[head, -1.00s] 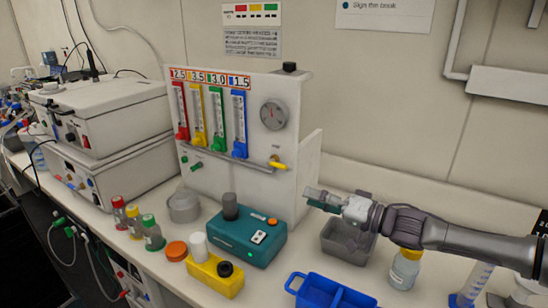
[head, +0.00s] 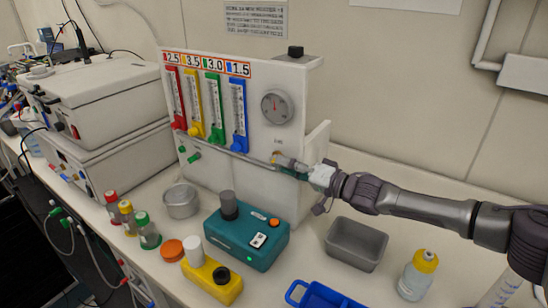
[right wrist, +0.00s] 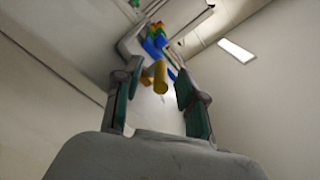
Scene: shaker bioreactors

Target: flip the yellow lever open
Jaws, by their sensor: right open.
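The yellow lever (head: 276,157) sits at the right end of the pipe on the front of the white flow-meter panel (head: 262,192). In the head view it is mostly hidden by my right gripper (head: 288,164), which is at the lever from the right. In the right wrist view the yellow lever (right wrist: 160,77) shows as a short cylinder between the two fingers of my right gripper (right wrist: 158,85). The fingers are apart, with a visible gap on each side of the lever. My left gripper is not in view.
Below the panel stand a teal device (head: 247,240), a yellow block (head: 212,281) and a metal pot (head: 181,201). A grey bin (head: 356,244), a blue tray (head: 318,296) and a yellow-capped bottle (head: 418,276) are at the right, under my right arm.

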